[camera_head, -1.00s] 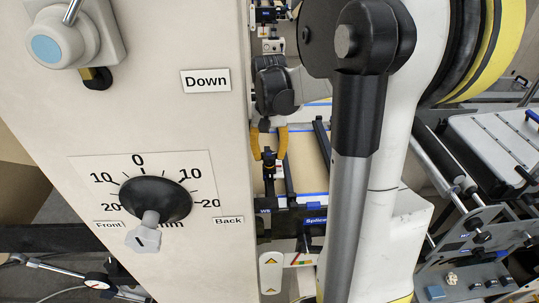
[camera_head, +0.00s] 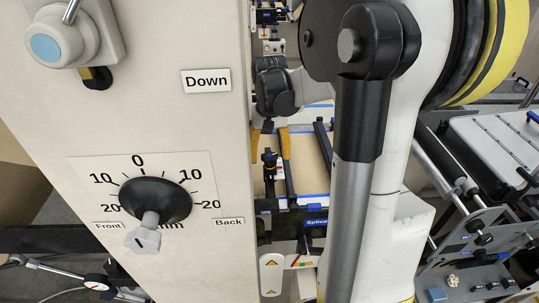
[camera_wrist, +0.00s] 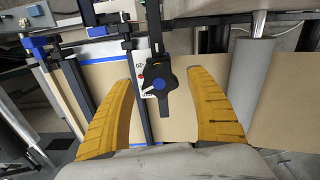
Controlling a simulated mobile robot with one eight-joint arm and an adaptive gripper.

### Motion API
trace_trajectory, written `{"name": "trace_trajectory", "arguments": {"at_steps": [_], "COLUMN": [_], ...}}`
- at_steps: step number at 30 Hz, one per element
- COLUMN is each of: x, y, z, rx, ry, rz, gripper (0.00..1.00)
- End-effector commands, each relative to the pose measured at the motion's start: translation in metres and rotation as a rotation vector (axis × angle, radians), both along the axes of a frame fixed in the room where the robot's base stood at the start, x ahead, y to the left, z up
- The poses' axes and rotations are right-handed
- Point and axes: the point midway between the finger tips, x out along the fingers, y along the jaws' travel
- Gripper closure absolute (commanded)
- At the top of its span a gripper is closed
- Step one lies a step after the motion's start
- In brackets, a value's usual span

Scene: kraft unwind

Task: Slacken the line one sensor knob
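In the wrist view a black star-shaped knob (camera_wrist: 159,85) with a blue centre sits on a dark upright bracket, in front of a brown kraft web. I take it to be the sensor knob. My gripper (camera_wrist: 159,77) is open, with one yellow finger on each side of the knob and a visible gap on both sides. Nothing is held between the fingers. In the head view my gripper (camera_head: 270,158) shows small, just right of the pale panel, its fingers pointing down around the dark knob (camera_head: 269,158). Fine detail there is too small to tell.
A pale panel (camera_head: 185,125) with a black "Front/Back" dial (camera_head: 155,199) and a "Down" label (camera_head: 206,80) stands close left of my arm. In the wrist view a blue-and-black clamp (camera_wrist: 38,44) is at left and a grey roller (camera_wrist: 250,75) at right.

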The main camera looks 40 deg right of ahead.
Motion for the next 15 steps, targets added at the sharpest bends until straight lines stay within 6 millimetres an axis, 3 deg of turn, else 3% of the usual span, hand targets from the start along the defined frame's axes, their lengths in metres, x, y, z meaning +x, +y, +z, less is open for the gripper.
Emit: {"name": "trace_trajectory", "arguments": {"at_steps": [8,15], "x": [0.0,0.0], "y": [0.0,0.0], "z": [0.01,0.059], "rx": [-0.001,0.0], "ry": [-0.001,0.0], "rz": [0.0,0.0], "gripper": [0.34,0.34]}}
